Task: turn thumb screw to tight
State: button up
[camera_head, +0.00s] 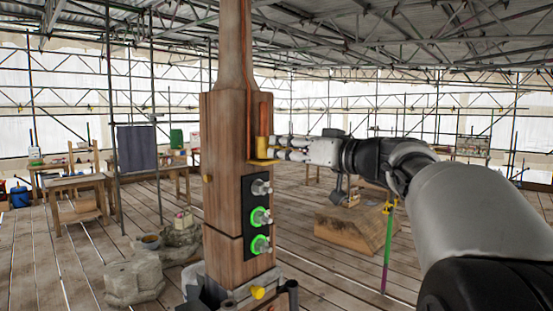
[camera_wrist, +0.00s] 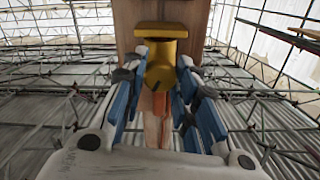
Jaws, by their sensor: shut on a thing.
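A wooden spire post (camera_head: 237,120) stands upright in the head view. A brass thumb screw (camera_head: 262,148) with a flat lower flange sits at its right face, below a copper-coloured rod (camera_head: 263,113). My gripper (camera_head: 278,149) reaches in from the right, with its fingertips at the brass piece. In the wrist view, the blue-padded fingers are shut on the lower part of the brass thumb screw (camera_wrist: 161,45), one on each side. The wooden post (camera_wrist: 190,12) is just behind it. The screw's thread is hidden, so its tightness cannot be seen.
Below my gripper, a black panel (camera_head: 250,228) on the post carries three grey knobs, the lower two ringed in green. A yellow knob (camera_head: 257,292) is near the base. Stone blocks (camera_head: 134,280), a workbench (camera_head: 75,183) and a wooden block (camera_head: 355,230) stand around on plank flooring.

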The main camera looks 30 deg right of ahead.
jog(key=m+b, duration=0.1)
jog(key=m, duration=0.2)
jog(key=shift+m, duration=0.4)
jog(key=m, duration=0.3)
jog(key=shift+m, duration=0.3)
jog(key=m, duration=0.3)
jog(key=shift+m, duration=0.4)
jog(key=m+p, duration=0.1)
jog(key=m, duration=0.3)
jog(key=shift+r, duration=0.1)
jog(key=m+p, duration=0.2)
jog(key=m, duration=0.2)
jog(key=m+p, duration=0.2)
jog(key=m, duration=0.1)
jog(key=shift+m, duration=0.3)
jog(key=m+p, duration=0.3)
jog(key=m, duration=0.1)
jog(key=shift+m+p, duration=1.35)
jog(key=shift+m, duration=0.45)
